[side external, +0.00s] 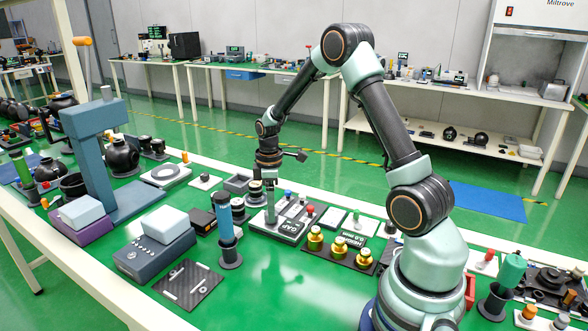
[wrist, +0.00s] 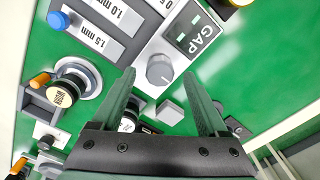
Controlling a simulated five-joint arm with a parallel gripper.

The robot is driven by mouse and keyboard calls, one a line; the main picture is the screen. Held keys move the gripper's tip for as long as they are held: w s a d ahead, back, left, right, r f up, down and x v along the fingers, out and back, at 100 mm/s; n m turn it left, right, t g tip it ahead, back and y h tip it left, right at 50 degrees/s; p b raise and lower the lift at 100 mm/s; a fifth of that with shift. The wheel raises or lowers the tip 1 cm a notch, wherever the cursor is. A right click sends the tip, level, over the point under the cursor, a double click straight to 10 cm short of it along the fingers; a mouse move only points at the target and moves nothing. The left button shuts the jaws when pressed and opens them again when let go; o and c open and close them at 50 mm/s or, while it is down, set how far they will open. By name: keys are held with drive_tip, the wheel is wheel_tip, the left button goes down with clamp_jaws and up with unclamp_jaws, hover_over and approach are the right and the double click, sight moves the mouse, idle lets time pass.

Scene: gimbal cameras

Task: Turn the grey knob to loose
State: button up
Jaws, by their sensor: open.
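In the side view my gripper (side external: 270,218) points down at the GAP panel (side external: 292,229), and the knob is hidden or too small to make out there. I cannot read a "loose" mark.
A plate marked 1.0 mm and 1.5 mm (wrist: 105,28) with a blue-topped post lies beside the panel. A small grey block (wrist: 169,112) sits near the knob. Several brass weights (side external: 315,238) stand right of the panel, and a blue cylinder (side external: 225,218) stands left.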

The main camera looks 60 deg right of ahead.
drive_tip(key=shift+f, duration=0.75)
clamp_jaws()
